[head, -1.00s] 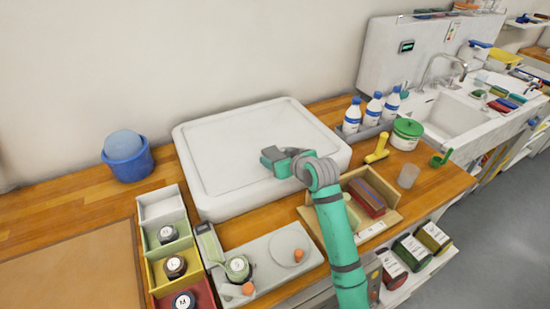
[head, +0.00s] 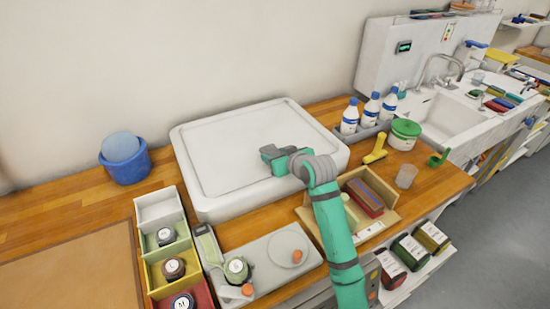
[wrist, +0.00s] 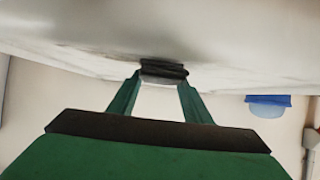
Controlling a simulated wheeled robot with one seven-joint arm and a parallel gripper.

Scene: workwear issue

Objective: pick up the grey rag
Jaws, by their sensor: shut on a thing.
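My gripper (head: 268,157) reaches over the large white tray (head: 203,200) in the head view. In the wrist view my gripper (wrist: 161,78) has a dark grey, layered bundle between its fingertips, which I take to be the grey rag (wrist: 163,68). The fingers are shut on it, with a gap between them behind it. The bundle is close to the pale surface at the top of the wrist view; I cannot tell whether they touch. In the head view I cannot make out the rag at the fingertips.
A blue bucket (head: 126,168) stands left of the tray. Small bins (head: 160,207) are in front of it. The sink (head: 447,116) is farther right.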

